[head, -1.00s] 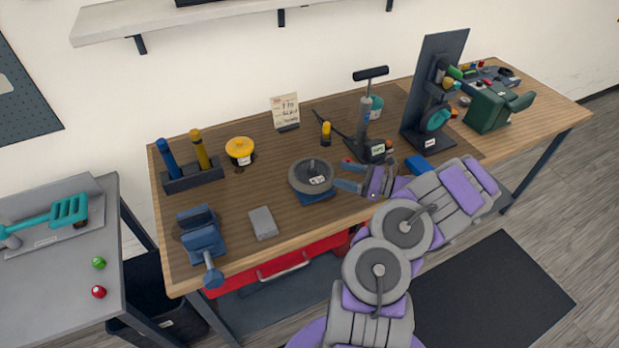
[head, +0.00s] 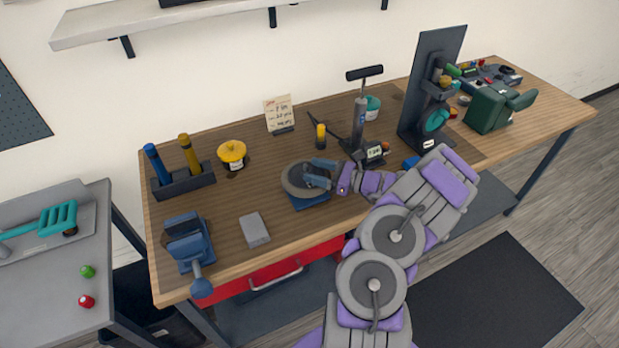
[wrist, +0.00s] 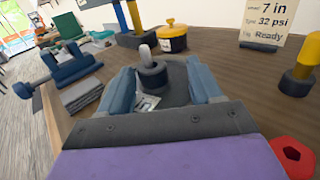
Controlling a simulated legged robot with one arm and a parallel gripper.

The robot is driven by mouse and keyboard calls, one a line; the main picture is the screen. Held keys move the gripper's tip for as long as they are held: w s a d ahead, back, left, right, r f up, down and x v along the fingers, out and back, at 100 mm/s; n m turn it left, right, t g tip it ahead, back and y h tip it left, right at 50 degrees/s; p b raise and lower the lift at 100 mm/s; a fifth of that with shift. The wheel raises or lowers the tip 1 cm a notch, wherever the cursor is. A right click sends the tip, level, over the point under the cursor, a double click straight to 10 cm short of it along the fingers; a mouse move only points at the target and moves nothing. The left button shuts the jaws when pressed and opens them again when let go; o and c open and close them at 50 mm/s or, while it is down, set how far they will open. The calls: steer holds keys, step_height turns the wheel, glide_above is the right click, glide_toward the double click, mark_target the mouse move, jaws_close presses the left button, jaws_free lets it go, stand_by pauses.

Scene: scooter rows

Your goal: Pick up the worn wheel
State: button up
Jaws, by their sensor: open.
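The worn wheel (head: 297,181) is a grey disc lying flat on a blue stand (head: 310,201) on the wooden bench. In the wrist view the wheel (wrist: 178,84) shows between my fingers, with a dark hub and a light metal pin (wrist: 146,56) standing up at its middle. My gripper (head: 315,173) is open, with its blue fingers over the right part of the wheel, one on each side of the hub. Whether the fingers touch the wheel cannot be told. Part of the wheel is hidden by the fingers.
A blue vise (head: 188,243) and a grey block (head: 254,230) are left of the wheel. A yellow pot (head: 232,154), a note card (head: 279,114) and a yellow-capped bottle (head: 320,136) stand behind it. A pump (head: 361,110) stands behind right.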

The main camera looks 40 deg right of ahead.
steer(key=shift+a, duration=0.8)
steer(key=shift+c, duration=1.4)
steer(key=shift+a+r, duration=0.1)
steer(key=shift+a, duration=0.3)
steer(key=c, duration=0.3)
steer(key=shift+d, duration=0.55)
steer(key=c, duration=0.5)
steer(key=shift+d, duration=0.1)
steer(key=shift+c, duration=0.5)
jaws_close()
